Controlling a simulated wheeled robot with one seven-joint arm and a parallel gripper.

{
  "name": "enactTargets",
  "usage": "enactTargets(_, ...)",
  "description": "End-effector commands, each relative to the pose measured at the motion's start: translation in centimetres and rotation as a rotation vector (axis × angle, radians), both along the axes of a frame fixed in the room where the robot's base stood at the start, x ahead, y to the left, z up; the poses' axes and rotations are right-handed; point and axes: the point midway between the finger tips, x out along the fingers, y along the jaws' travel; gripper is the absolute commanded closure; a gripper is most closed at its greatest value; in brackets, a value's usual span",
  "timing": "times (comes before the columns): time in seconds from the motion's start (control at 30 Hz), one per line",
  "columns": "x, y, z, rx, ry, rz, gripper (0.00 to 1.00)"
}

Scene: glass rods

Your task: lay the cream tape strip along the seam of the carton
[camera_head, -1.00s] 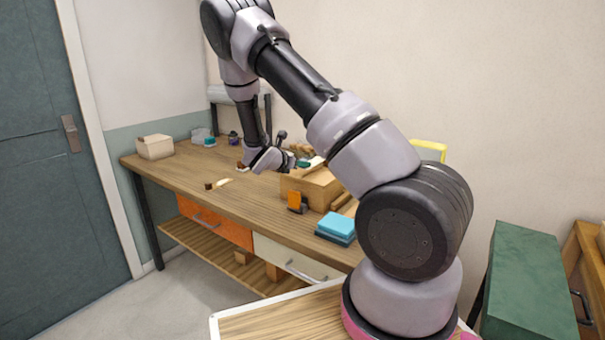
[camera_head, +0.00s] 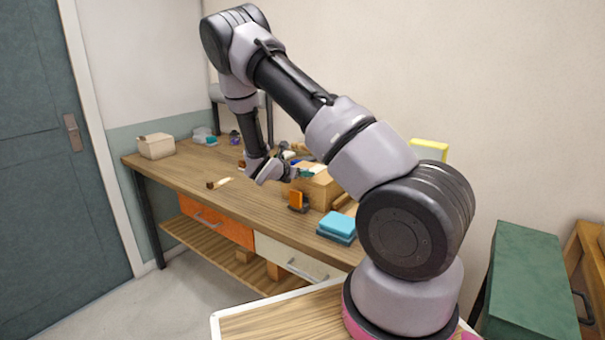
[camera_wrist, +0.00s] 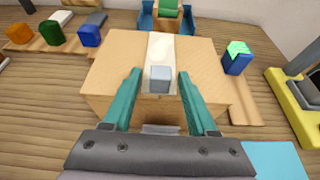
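The carton (camera_wrist: 105,68) is a tan box on the bench, in the middle of the wrist view; its side also shows in the head view (camera_head: 322,190). A cream-white strip (camera_wrist: 160,48) lies along the middle of its top, running away from me. A small pale grey-blue block (camera_wrist: 160,79) is at the strip's near end. My gripper (camera_wrist: 159,73) has teal fingers spread wide, one each side of the block, with clear gaps to it. I cannot tell how high the fingertips are above the top. In the head view my gripper (camera_head: 290,173) is beside the carton.
Orange (camera_wrist: 19,33), green (camera_wrist: 52,33) and blue (camera_wrist: 90,36) pieces stand left of the carton. A green-topped blue block (camera_wrist: 237,60) stands at its right, with a yellow-framed thing (camera_wrist: 297,105) beyond.

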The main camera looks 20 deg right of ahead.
Motion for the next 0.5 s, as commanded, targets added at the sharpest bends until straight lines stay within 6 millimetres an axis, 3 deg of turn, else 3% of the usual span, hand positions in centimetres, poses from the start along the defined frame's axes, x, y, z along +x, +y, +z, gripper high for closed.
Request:
enactTargets(0.17,-0.5,1.1,0.7,0.001,-0.002,0.002,0.42)
enactTargets(0.5,-4.2,6.6,3.4,0.002,-0.001,0.004,0.42)
